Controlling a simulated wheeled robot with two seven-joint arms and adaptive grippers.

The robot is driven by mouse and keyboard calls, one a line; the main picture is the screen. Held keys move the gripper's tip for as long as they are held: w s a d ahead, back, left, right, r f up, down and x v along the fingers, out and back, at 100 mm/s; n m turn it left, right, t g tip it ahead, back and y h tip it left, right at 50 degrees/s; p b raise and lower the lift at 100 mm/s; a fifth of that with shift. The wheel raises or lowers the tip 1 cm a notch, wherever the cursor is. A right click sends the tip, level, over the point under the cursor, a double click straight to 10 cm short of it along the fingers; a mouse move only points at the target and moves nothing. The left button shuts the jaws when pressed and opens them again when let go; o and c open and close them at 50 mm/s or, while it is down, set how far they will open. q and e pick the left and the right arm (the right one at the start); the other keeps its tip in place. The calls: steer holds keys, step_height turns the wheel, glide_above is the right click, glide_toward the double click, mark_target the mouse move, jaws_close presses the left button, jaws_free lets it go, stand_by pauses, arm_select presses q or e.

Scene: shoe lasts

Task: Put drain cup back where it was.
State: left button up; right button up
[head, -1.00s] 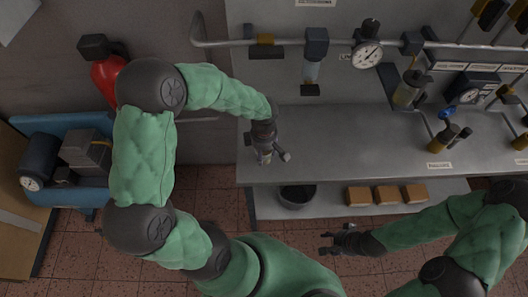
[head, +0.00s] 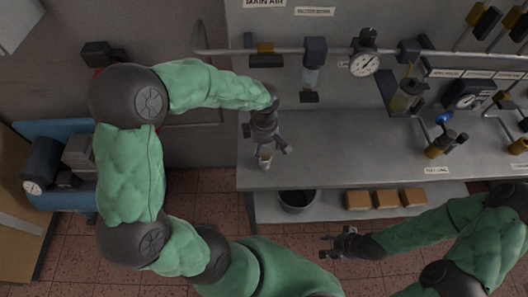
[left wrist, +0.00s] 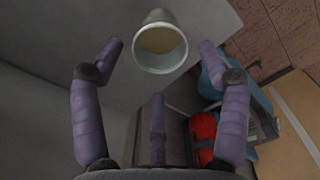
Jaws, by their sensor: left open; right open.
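The drain cup (head: 265,162) is a small pale cup near the front left edge of the grey bench (head: 340,150). In the left wrist view the cup (left wrist: 160,48) shows its round rim and a tan inside, beyond and between the spread fingertips. My left gripper (head: 271,149) is open close to the cup; in the wrist view its purple fingers (left wrist: 160,60) show a gap on both sides of the cup. My right gripper (head: 328,246) is open and empty in front of the bench, low and apart from the cup.
A dark bucket (head: 297,200) and several tan boxes (head: 385,198) sit on the shelf below. A pipe with a gauge (head: 364,63) and a filter bowl (head: 311,78) hangs above the bench. A blue compressor (head: 58,165) stands at left. The middle bench top is clear.

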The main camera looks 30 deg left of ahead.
arm_select(q)
steer(key=shift+r+p, duration=0.3)
steer(key=shift+r, duration=1.95)
arm_select(e)
steer(key=shift+r, duration=0.45)
